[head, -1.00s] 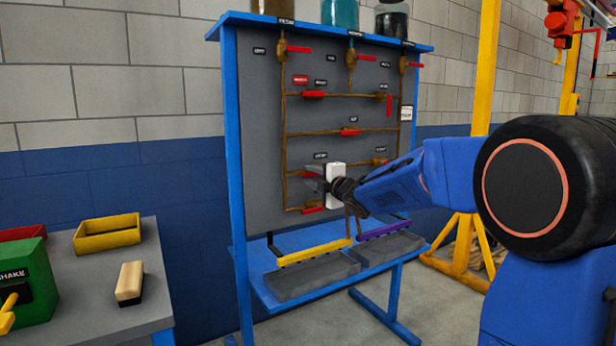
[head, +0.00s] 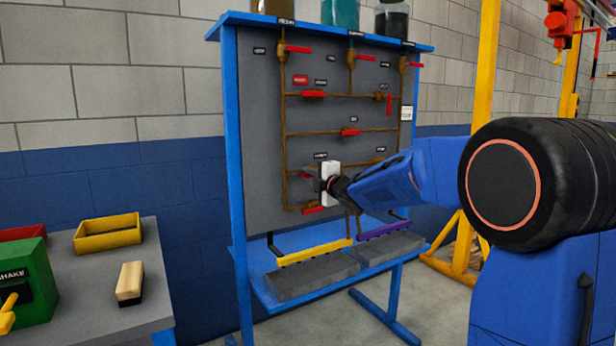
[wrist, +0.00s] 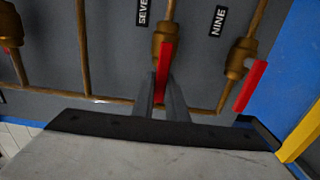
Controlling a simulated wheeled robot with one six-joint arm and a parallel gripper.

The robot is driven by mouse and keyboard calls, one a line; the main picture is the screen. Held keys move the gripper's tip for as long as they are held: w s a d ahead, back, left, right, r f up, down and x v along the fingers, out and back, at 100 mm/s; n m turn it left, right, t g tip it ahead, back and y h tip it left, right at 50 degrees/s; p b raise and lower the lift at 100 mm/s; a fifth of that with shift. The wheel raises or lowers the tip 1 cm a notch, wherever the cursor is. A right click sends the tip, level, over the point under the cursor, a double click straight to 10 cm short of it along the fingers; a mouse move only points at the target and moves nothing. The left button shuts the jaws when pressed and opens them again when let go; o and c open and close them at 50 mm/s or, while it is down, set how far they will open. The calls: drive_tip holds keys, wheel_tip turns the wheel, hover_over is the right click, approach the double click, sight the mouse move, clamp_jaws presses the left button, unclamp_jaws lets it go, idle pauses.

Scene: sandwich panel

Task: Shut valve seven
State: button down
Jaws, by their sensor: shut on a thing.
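In the wrist view, valve seven (wrist: 160,48) is a brass body on a brown pipe, beside a label partly cut off that reads "SEVE". Its red handle (wrist: 165,62) points toward my gripper (wrist: 162,92), in line with the pipe as seen here. The grey fingers are shut on the handle's end, one on each side. In the head view my gripper (head: 322,186) is against the lower part of the grey panel (head: 258,135) and hides valve seven.
Valve nine's red handle (wrist: 251,86) is close by on the right in the wrist view. Other red-handled valves, such as one above (head: 349,132), crowd the panel. A yellow-edged tray (head: 315,278) is below. A table with a yellow bin (head: 107,233) stands left.

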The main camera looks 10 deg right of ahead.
drive_tip(key=shift+f, duration=0.1)
drive_tip(key=f+n, duration=0.1)
drive_tip(key=n, duration=0.2)
drive_tip(key=d+f+n, duration=0.1)
drive_tip(key=n, duration=0.2)
drive_tip(key=f+n, duration=0.2)
drive_tip(key=n, duration=0.1)
drive_tip(key=shift+w+d+n, duration=0.25)
drive_tip(key=shift+d+n, duration=0.05)
drive_tip(key=shift+d, duration=0.05)
drive_tip(key=n, duration=0.1)
drive_tip(key=d+n, duration=0.1)
drive_tip(key=n, duration=0.1)
drive_tip(key=f+n, duration=0.1)
drive_tip(key=shift+w+d+n, duration=0.25)
drive_tip(key=shift+d+n, duration=0.05)
drive_tip(key=shift+w+d+n, duration=0.15)
drive_tip(key=shift+d+n, duration=0.25)
drive_tip(key=shift+n, duration=0.55)
drive_tip(key=shift+w+d+n, duration=0.1)
drive_tip(key=shift+d+n, duration=0.3)
drive_tip(key=shift+n, duration=0.55)
drive_tip(key=c, duration=1.8)
unclamp_jaws()
drive_tip(key=shift+o, duration=0.2)
drive_tip(key=shift+s, duration=0.1)
